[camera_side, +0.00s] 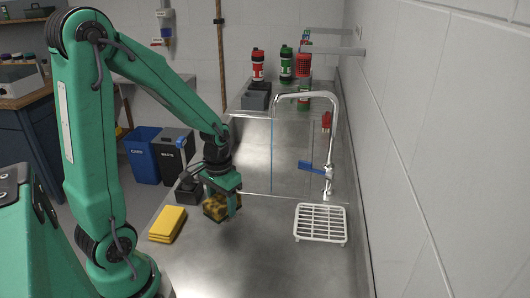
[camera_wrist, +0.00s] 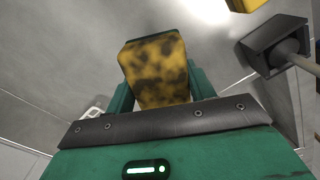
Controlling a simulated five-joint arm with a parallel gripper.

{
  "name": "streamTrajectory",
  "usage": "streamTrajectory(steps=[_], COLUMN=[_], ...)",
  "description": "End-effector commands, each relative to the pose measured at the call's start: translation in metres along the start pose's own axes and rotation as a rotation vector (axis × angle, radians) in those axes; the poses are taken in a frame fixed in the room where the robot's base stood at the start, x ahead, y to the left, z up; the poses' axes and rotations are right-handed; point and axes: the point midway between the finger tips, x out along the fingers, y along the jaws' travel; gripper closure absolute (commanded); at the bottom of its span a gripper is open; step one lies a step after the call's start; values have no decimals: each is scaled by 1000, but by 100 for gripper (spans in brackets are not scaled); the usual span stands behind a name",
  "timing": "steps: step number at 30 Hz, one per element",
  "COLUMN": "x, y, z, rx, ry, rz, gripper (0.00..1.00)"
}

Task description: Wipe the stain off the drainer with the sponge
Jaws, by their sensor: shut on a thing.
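My gripper (camera_side: 222,203) is shut on a yellow sponge with dark blotches (camera_side: 214,206) and holds it above the steel counter, left of the middle. In the wrist view the same blotched sponge (camera_wrist: 155,68) sits between the two green fingers. The white slatted drainer rack (camera_side: 320,223) lies on the counter to the right, apart from my gripper. A small white part of it (camera_wrist: 94,112) shows at the left in the wrist view. I cannot make out a stain on the rack or on the bare counter.
A pile of yellow sponges (camera_side: 167,223) lies left of my gripper. A dark brush holder (camera_side: 187,191) stands just behind it. The sink with a tall tap (camera_side: 333,130) is at the back right, against the wall. The counter between gripper and rack is clear.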

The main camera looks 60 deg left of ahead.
Motion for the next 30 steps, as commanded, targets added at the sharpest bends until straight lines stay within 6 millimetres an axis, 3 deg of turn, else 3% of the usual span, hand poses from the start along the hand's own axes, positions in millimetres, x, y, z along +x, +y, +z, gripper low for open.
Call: streamTrajectory(steps=[11,20,30], x=[2,-9,5], y=[0,0,0], z=[0,0,0], rx=[0,0,0], ry=[1,0,-2], rz=[0,0,0], gripper=[64,64,64])
